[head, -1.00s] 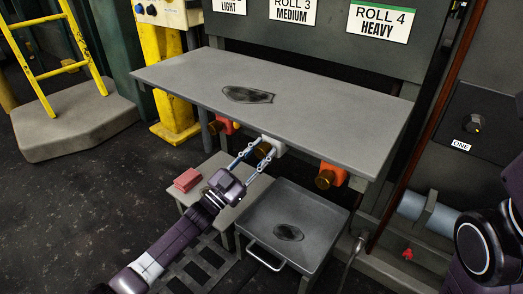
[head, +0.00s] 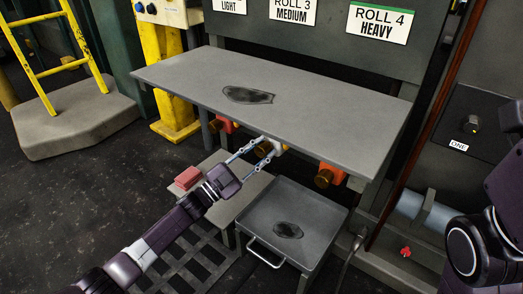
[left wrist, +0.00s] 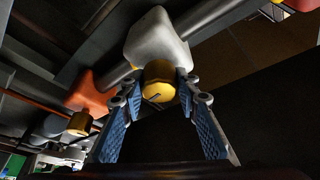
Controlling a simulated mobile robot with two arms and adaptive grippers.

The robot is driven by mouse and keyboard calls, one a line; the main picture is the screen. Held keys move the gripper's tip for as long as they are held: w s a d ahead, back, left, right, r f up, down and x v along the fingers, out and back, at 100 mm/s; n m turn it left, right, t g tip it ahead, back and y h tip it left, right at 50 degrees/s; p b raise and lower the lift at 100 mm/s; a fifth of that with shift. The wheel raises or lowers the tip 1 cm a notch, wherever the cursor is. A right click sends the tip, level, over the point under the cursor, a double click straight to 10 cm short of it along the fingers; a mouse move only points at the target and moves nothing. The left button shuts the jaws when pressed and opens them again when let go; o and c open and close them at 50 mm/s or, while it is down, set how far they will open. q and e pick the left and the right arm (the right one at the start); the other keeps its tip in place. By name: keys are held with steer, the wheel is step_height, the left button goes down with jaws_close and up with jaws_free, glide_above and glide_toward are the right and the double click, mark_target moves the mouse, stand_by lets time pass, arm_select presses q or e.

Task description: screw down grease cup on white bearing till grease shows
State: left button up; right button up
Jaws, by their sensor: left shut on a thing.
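The white bearing (head: 280,146) sits under the front edge of the grey table; it fills the upper middle of the left wrist view (left wrist: 157,38). A brass grease cup (left wrist: 158,82) with a dark line on its face sticks out of it toward my wrist camera. My left gripper (head: 260,148) is shut on this cup, one blue-padded finger on each side, also seen in the left wrist view (left wrist: 161,88). No grease can be made out around the cup. My right gripper is out of view; only part of my right arm shows at the right.
An orange bearing (head: 333,173) with a brass cup is to the right, and a red-orange one (head: 226,125) to the left. The grey table (head: 330,115) overhangs the work. Below stand a low bench holding a red block (head: 188,178) and a grey tray cart (head: 320,228).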

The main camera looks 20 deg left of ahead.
arm_select(q)
steer(key=o, duration=1.2)
steer(key=shift+c, duration=0.2)
steer(key=shift+s, duration=0.1)
steer(key=v, duration=1.1)
steer(key=shift+s+a+f, duration=0.15)
steer(key=shift+s+a, duration=0.1)
steer(key=shift+s, duration=0.05)
